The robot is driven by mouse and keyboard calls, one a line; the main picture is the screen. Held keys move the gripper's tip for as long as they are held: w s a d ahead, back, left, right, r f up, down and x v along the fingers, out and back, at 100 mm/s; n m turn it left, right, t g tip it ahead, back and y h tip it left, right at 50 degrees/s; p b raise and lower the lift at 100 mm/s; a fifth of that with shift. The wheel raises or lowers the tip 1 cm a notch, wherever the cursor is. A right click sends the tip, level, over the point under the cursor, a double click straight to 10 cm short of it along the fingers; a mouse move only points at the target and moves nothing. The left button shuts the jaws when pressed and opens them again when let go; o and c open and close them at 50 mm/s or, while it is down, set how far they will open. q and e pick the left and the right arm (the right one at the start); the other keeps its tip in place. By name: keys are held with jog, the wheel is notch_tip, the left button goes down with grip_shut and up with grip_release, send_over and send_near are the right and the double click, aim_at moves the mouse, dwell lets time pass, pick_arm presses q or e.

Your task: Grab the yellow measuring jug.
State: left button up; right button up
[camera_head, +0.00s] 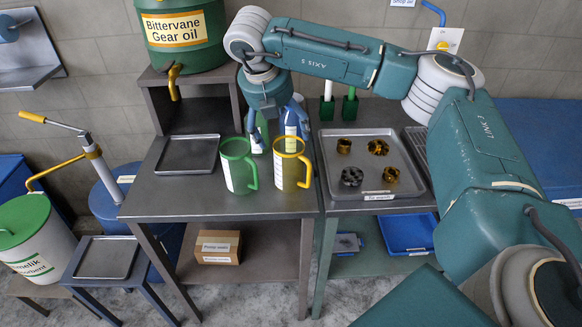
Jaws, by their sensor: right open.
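The yellow measuring jug (291,172) stands upright near the front edge of the grey table, with its handle to the right and a white label on its side. The green measuring jug (238,168) stands close to its left. My right gripper (275,142) points down just behind the two jugs, open, with its fingers apart. The rims of the jugs partly hide its fingertips, so I cannot tell whether it touches the yellow jug. My left gripper is not in view.
An empty grey tray (189,153) lies left of the jugs. A tray with several metal gears (413,187) is on the right. The green gear oil drum (182,32) stands on a raised shelf behind. A cardboard box (218,246) sits on the lower shelf.

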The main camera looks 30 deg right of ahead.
aim_at(288, 147)
jog(key=p+x, duration=0.1)
jog(key=x, duration=0.1)
jog(key=p+x, duration=0.1)
jog(key=x, duration=0.2)
jog(key=p+x, duration=0.1)
jog(key=x, duration=0.2)
jog(key=shift+s+f, duration=0.2)
jog(key=shift+s, duration=0.05)
jog(key=shift+w+f, duration=0.1)
jog(key=shift+f, duration=0.25)
jog(key=shift+r, duration=0.1)
jog(key=c, duration=1.5)
